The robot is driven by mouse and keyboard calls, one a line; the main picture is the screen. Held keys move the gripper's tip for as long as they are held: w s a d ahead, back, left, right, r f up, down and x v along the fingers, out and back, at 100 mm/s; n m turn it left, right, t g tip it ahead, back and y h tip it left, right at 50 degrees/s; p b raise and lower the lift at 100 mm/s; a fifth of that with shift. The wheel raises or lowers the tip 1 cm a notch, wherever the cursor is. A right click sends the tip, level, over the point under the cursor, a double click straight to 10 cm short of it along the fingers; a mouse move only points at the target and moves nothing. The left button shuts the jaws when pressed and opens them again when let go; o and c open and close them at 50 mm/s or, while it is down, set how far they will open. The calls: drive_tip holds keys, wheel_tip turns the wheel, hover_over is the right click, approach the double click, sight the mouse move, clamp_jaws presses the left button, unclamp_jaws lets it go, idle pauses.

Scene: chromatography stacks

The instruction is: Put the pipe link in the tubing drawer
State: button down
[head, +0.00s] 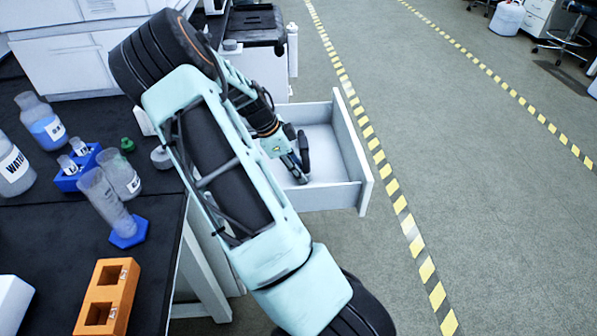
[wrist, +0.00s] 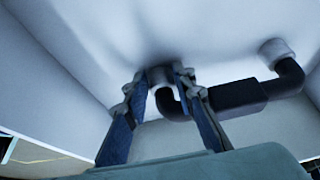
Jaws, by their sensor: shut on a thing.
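The open white drawer (head: 345,150) sticks out to the right from under the dark bench. My gripper reaches down into it. In the wrist view my gripper (wrist: 160,82) is shut on one end of the pipe link (wrist: 240,96). The link is a black bent pipe with grey end collars. Its other end, with a light collar, extends to the right, close to the pale drawer surface. I cannot tell whether the link rests on the drawer floor. In the head view the arm and fingers partly hide the link and the drawer's left part.
The bench (head: 60,220) holds an orange block (head: 108,295), a blue rack (head: 68,180), a cylinder on a blue base (head: 127,235) and labelled bottles. A dark machine (head: 255,25) stands behind the drawer.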

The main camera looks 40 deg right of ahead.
drive_tip(key=c, duration=1.6)
unclamp_jaws()
drive_tip(key=shift+r, duration=0.1)
drive_tip(key=p+v, duration=0.3)
drive_tip(key=v, duration=0.9)
drive_tip(key=shift+p, duration=0.35)
